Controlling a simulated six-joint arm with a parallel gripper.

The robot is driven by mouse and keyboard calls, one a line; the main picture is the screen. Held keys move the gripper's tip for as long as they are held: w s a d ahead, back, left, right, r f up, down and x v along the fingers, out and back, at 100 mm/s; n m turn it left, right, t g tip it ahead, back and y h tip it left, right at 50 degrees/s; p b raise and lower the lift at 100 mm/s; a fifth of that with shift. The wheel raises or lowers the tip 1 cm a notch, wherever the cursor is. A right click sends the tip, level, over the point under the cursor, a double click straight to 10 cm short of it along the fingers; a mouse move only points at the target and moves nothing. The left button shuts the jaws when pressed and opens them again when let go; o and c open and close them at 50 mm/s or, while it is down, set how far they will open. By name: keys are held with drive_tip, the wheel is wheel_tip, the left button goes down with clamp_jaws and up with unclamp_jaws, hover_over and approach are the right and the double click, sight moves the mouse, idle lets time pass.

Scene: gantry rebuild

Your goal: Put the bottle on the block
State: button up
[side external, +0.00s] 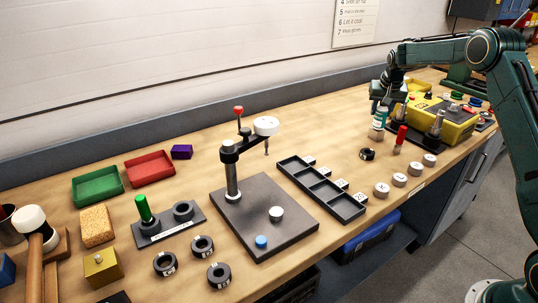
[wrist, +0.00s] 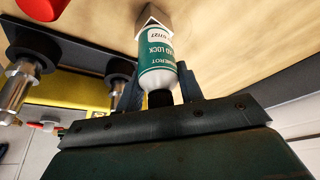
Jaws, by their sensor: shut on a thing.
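My gripper (side external: 381,101) is at the far right of the bench in the side view, pointing down. It is shut on the bottle (side external: 380,118), a white and green labelled bottle with a black cap. In the wrist view the bottle (wrist: 158,62) stands between the two fingers (wrist: 160,90), held near its cap end. The block (side external: 376,134) is a small pale brown piece directly under the bottle. In the wrist view the block (wrist: 155,17) shows at the bottle's base. Bottle and block look touching or nearly so; I cannot tell which.
A yellow fixture (side external: 449,124) with metal posts stands close to the right of the gripper.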

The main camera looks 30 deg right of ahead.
drive_tip(key=shift+f, duration=0.15)
drive_tip(key=o, duration=1)
drive_tip(key=v, duration=1.2)
drive_tip(key=shift+r, duration=0.2)
